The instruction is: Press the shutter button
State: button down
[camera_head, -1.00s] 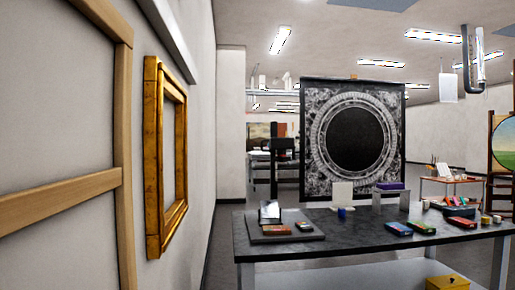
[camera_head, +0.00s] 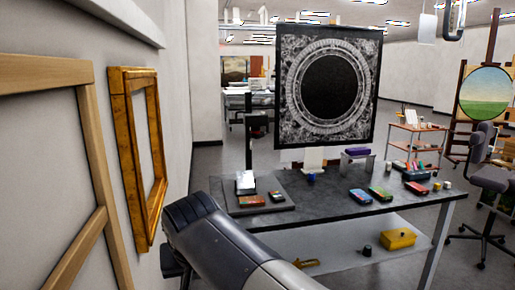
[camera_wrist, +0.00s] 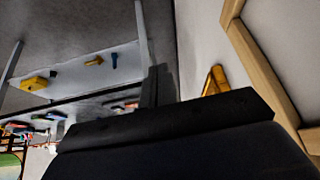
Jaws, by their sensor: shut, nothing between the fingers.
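I cannot make out a shutter button in either view. A small upright device with a pale face (camera_head: 245,182) stands on a grey board (camera_head: 262,207) at the left end of the dark table. A dark post with a black block (camera_head: 257,124) rises behind it. I cannot tell whether either is a camera. My gripper (camera_wrist: 155,84) shows in the wrist view as dark fingers, shut and empty, touching nothing visible. In the head view my arm reaches up from the bottom beside the table's left end. Its fingertips are not clear there.
The dark table (camera_head: 335,207) holds several coloured boxes and small jars. A yellow box (camera_head: 398,238) sits on its lower shelf. A gilt frame (camera_head: 138,160) and a wooden frame (camera_head: 95,150) are close on the left wall. A black patterned hanging (camera_head: 328,45) is behind the table.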

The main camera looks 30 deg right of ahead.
jog(key=w+a+r+t+y+p, duration=0.1)
jog(key=a+r+p, duration=0.2)
jog(key=r, duration=0.7)
jog(key=w+a+r+m+y+p, duration=0.1)
jog(key=a+r+p, duration=0.2)
jog(key=r, duration=0.8)
jog(key=w+a+r+m+t+y+p, duration=0.1)
jog(key=a+r+p, duration=0.3)
jog(key=r, duration=0.6)
jog(key=shift+w+r+t+y+p, duration=0.2)
jog(key=shift+r+t+y+p, duration=0.3)
jog(key=shift+p, duration=0.7)
jog(key=shift+f, duration=0.1)
